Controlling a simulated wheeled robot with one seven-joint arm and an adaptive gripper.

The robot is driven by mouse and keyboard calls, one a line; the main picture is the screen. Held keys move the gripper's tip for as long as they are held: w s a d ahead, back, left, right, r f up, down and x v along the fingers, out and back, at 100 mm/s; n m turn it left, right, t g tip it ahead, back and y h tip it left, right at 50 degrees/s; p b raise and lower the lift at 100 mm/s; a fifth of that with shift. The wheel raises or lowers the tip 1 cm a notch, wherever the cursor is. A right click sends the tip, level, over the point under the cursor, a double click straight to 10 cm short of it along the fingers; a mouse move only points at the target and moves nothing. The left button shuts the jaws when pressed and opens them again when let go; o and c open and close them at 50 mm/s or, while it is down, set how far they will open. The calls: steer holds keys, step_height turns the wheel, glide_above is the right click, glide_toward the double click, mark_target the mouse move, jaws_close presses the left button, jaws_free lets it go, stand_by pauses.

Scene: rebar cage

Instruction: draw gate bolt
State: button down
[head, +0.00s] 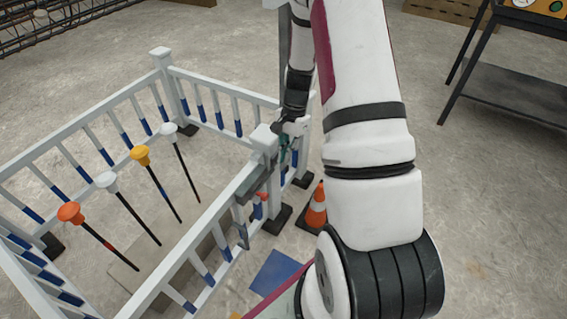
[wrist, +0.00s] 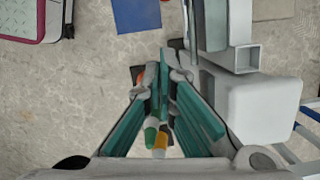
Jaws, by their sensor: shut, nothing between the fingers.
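A grey latch fitting (head: 244,196) is on the fence side nearest my arm, beside the corner post (head: 264,140). A small red piece (head: 262,197) shows next to it; I cannot tell whether it is the bolt's handle. My gripper (head: 285,140) is beside the top of that post, partly hidden by the post and my arm. In the wrist view my gripper (wrist: 165,80) has its teal fingers together with nothing held. The white post top (wrist: 265,110) and a hollow grey square tube (wrist: 248,56) are to its right, apart from the fingers.
The white fence with blue bands (head: 215,82) encloses several rods with coloured knobs (head: 141,154). An orange cone (head: 316,208) and a blue mat (head: 275,272) are outside the fence. A dark metal table (head: 510,95) stands at right.

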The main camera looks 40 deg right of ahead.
steer(key=shift+v, duration=0.8)
steer(key=s+a+r+n, duration=0.35)
steer(key=a+r, duration=0.35)
steer(key=r, duration=0.3)
steer(key=s+a+r+n, duration=0.2)
steer(key=a+r+n, duration=0.3)
steer(key=r, duration=0.6)
steer(key=s+a+r+n+t+h+p, duration=0.1)
steer(key=s+a+r+n, duration=0.3)
steer(key=s, duration=0.8)
steer(key=s+a+r+n+h, duration=0.25)
steer(key=s+a+r, duration=0.25)
steer(key=s, duration=0.6)
step_height(320, 180, up, 27)
steer(key=t+p, duration=0.3)
steer(key=p, duration=2.3)
steer(key=shift+d+r+n+t+y, duration=0.15)
steer(key=shift+d+n+t+y, duration=0.2)
steer(key=shift+t+y, duration=0.1)
steer(key=shift+w, duration=0.1)
